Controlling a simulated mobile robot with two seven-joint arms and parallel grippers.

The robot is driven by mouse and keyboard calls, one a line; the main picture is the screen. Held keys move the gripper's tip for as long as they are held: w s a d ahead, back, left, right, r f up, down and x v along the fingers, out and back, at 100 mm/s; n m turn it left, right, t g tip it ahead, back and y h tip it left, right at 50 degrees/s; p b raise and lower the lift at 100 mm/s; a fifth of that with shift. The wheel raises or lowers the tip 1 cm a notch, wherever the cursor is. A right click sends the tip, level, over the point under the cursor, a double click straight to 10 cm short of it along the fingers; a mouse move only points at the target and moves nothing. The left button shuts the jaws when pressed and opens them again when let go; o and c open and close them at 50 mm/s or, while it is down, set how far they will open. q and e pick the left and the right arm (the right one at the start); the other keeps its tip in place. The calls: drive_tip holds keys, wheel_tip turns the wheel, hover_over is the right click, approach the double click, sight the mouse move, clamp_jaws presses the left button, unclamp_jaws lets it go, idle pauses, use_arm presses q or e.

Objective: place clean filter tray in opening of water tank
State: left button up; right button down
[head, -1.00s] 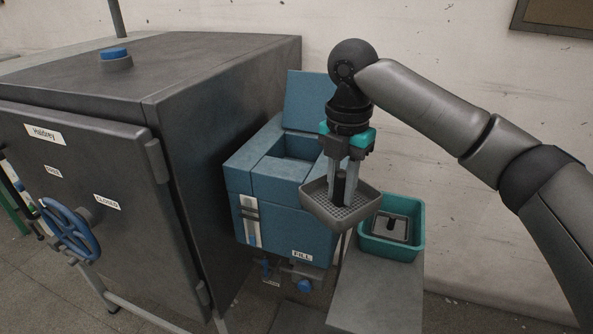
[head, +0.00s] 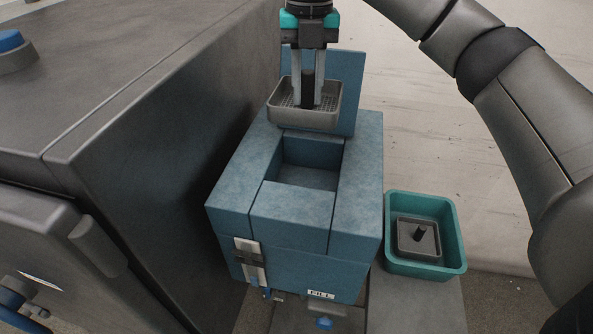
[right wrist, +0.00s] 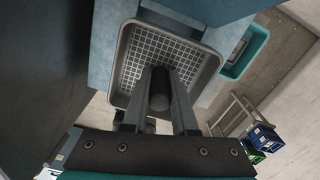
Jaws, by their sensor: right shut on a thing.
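The clean filter tray (head: 304,113) is a grey square tray with a mesh floor and a dark upright post. My right gripper (head: 307,100) is shut on the post and holds the tray about level, above the back part of the blue water tank (head: 357,190). The tank's rectangular opening (head: 308,165) is uncovered, and its raised lid (head: 349,90) stands behind the tray. In the right wrist view the tray (right wrist: 128,85) hangs below the gripper (right wrist: 160,85), with blue tank surfaces beyond it. My left gripper is not in view.
A teal bin (head: 455,240) on a grey stand right of the tank holds another grey tray (head: 405,238) with a post. A large dark metal cabinet (head: 150,130) stands close on the tank's left. In the right wrist view, blue and green crates (right wrist: 262,138) are on the floor.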

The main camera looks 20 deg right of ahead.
sight(307, 127)
drive_tip(key=f, duration=1.4)
drive_tip(key=shift+s+f, duration=0.3)
drive_tip(key=shift+s, duration=0.05)
drive_tip(key=shift+f, duration=0.3)
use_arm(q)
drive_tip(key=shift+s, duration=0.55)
use_arm(e)
drive_tip(key=shift+f, duration=2.1)
drive_tip(key=c, duration=0.7)
unclamp_jaws()
drive_tip(key=shift+f, duration=0.15)
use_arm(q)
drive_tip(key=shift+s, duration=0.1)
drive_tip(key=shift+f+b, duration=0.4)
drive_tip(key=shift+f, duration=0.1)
use_arm(e)
wheel_tip(307, 127, up, 12)
drive_tip(key=shift+r, duration=0.15)
